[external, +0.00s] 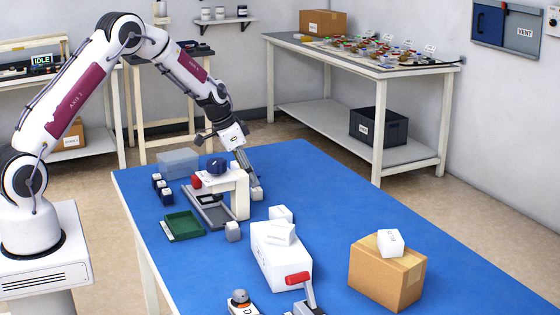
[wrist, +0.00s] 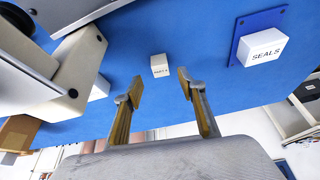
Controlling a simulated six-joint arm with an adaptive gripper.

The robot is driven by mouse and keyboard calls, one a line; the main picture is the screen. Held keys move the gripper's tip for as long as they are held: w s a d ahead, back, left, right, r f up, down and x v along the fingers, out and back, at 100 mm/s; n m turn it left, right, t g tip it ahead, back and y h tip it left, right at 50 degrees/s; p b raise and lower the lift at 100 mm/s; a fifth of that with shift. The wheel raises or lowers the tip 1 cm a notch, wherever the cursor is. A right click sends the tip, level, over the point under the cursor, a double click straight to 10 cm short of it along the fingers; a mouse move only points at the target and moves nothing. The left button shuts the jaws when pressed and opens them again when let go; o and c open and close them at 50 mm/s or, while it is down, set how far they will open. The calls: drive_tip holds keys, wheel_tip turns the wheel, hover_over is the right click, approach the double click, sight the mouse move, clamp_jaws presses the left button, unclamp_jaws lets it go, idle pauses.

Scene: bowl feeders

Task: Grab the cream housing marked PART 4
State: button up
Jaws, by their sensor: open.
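The cream housing (wrist: 159,66), a small pale block labelled PART 4, sits on the blue tabletop in the wrist view. It lies just beyond and between the fingertips, with blue surface showing around it. My gripper (wrist: 161,87) is open and empty, its two fingers spread and apart from the block. In the external view my gripper (external: 254,188) hangs low over the table beside the white press-like fixture (external: 239,190). I cannot tell for sure which block there is PART 4.
A white SEALS box (wrist: 263,46) stands on a blue plate at right in the wrist view. In the external view, a green tray (external: 184,226), a large white box (external: 268,252), a red-handled tool (external: 298,279) and a cardboard box (external: 375,277) stand on the table.

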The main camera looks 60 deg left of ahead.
sight(255, 189)
drive_tip(key=shift+f, duration=0.15)
drive_tip(key=shift+x, duration=2.5)
drive_tip(key=shift+s+a, duration=0.1)
drive_tip(key=shift+s, duration=0.05)
drive_tip(key=c, duration=1.1)
